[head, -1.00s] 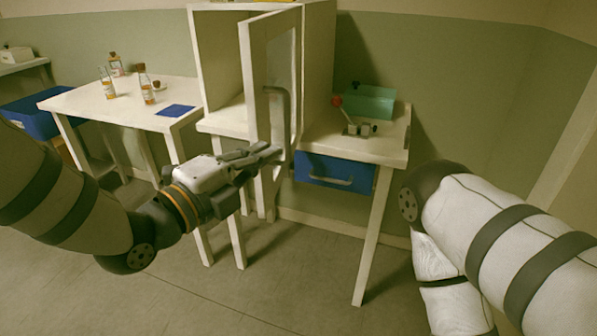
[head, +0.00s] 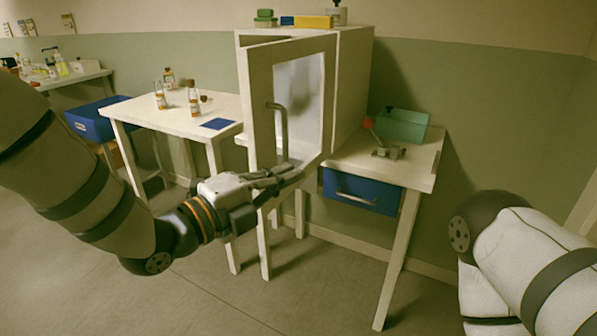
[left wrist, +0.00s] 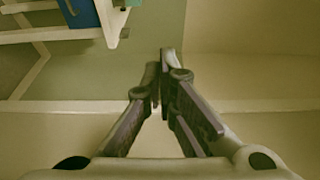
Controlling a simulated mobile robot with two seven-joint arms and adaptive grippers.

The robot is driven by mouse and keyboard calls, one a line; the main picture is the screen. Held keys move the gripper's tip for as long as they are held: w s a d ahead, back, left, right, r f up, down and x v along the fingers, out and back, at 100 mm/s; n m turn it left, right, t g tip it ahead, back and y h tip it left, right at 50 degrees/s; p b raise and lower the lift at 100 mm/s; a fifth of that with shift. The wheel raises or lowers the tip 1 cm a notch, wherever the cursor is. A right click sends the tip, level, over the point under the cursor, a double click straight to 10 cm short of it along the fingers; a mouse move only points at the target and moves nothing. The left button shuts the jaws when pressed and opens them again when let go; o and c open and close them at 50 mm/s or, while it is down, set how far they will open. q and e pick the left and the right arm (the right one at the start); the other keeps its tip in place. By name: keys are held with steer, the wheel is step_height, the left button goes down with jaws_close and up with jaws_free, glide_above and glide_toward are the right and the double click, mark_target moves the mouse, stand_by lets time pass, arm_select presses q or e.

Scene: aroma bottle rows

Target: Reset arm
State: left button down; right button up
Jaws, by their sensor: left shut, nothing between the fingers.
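My left gripper (head: 291,174) is shut and empty in the head view. It lies in front of the lower part of the white cabinet door (head: 258,105); I cannot tell whether they touch. The door has a vertical handle (head: 281,130) and stands ajar, hiding the cabinet's inside. In the left wrist view the finger tips (left wrist: 161,72) meet with nothing between them. My right arm enters the head view at the lower right; its gripper is out of frame.
The white cabinet (head: 352,85) stands between a left table (head: 150,113) with bottles (head: 194,103) and a blue mat (head: 216,124), and a right table with a teal box (head: 402,127) and blue drawer (head: 360,192). The floor in front is clear.

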arm_select(q)
steer(key=s+a, duration=0.3)
steer(key=a, duration=0.4)
steer(key=s+a+f+n+g+y, duration=0.25)
steer(key=s+f+n, duration=0.2)
steer(key=f, duration=0.45)
steer(key=s+a+f+n+g+y, duration=0.1)
steer(key=s+a+f+n+y, duration=0.25)
steer(key=f+n, duration=0.4)
steer(key=s+a+f+n+g+y, duration=0.25)
steer(key=s+f+n, duration=0.2)
steer(key=f, duration=0.55)
steer(key=s+a+f+n+g+y, duration=0.1)
steer(key=s+a+f+n+g, duration=0.1)
steer(key=s, duration=0.7)
steer(key=s+a+f+n+g+y, duration=0.2)
steer(key=s+n, duration=0.4)
steer(key=s, duration=0.3)
steer(key=s+a+f+n+g+y, duration=0.2)
steer(key=s+a+f+n+g, duration=0.2)
steer(key=s, duration=0.5)
steer(key=shift+s+a, duration=0.2)
steer(key=shift+a, duration=0.6)
